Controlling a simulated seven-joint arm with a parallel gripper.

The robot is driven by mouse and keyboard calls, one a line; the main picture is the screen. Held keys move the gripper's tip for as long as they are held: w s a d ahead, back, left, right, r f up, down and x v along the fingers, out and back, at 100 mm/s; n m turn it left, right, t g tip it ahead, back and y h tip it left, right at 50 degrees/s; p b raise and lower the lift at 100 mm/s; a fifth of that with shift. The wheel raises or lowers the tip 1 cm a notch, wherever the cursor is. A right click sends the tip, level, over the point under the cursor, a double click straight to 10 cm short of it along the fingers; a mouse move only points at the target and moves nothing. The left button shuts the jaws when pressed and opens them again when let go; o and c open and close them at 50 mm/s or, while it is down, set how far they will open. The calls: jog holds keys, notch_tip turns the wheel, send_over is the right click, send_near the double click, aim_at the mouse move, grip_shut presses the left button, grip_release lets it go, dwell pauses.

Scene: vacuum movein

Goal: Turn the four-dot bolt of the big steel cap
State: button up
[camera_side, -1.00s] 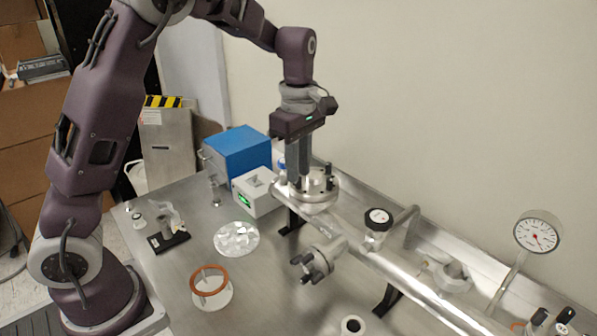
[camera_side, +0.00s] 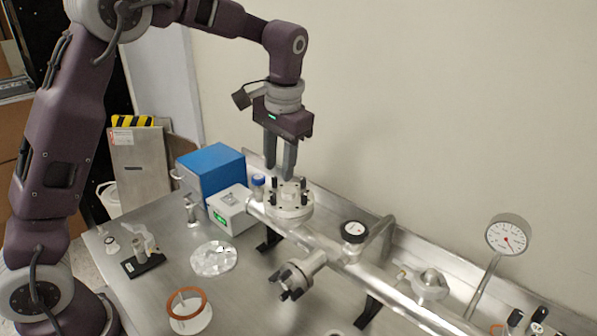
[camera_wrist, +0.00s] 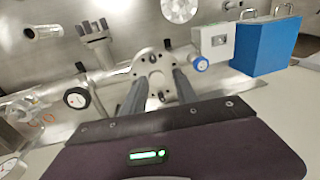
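The big steel cap (camera_side: 292,211) is a round flange on top of the steel pipe, left of the black knob. Several dark upright bolts stand around its rim. It also shows in the wrist view (camera_wrist: 155,72), partly between my fingers. The dot marks are too small to read, so I cannot tell which bolt has four dots. My gripper (camera_side: 279,175) hangs just above the cap, pointing down. Its two fingers are apart with nothing between them, and it also shows in the wrist view (camera_wrist: 158,92). The fingertips look clear of the bolts.
A white box (camera_side: 229,212) and a blue box (camera_side: 211,172) stand left of the cap. A side port with dark bolts (camera_side: 296,275), a black knob (camera_side: 354,232) and a gauge (camera_side: 508,236) are along the pipe. A foil disc (camera_side: 214,258) and orange ring (camera_side: 187,304) lie in front.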

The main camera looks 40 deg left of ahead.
aim_at(303, 177)
jog(key=m, duration=0.3)
jog(key=w+m, duration=0.1)
jog(key=m, duration=0.3)
jog(key=w+m+t, duration=0.1)
jog(key=m, duration=0.3)
jog(key=shift+d+y, duration=0.3)
jog(key=m, duration=0.3)
jog(key=w+m, duration=0.1)
jog(key=m, duration=0.2)
jog(key=m+t, duration=0.1)
jog(key=m, duration=0.3)
jog(key=shift+w+d+r+y, duration=0.15)
jog(key=shift+w+d+y, duration=0.15)
jog(key=shift+w+d, duration=0.1)
jog(key=w+f+m, duration=0.1)
jog(key=f+m, duration=0.1)
jog(key=w+a+f+m, duration=0.1)
jog(key=f+m, duration=0.1)
jog(key=w+f+m, duration=0.1)
jog(key=f+m, duration=0.1)
jog(key=shift+w+a+t, duration=0.1)
jog(key=shift+a+t, duration=0.05)
jog(key=shift+t, duration=0.25)
grip_shut()
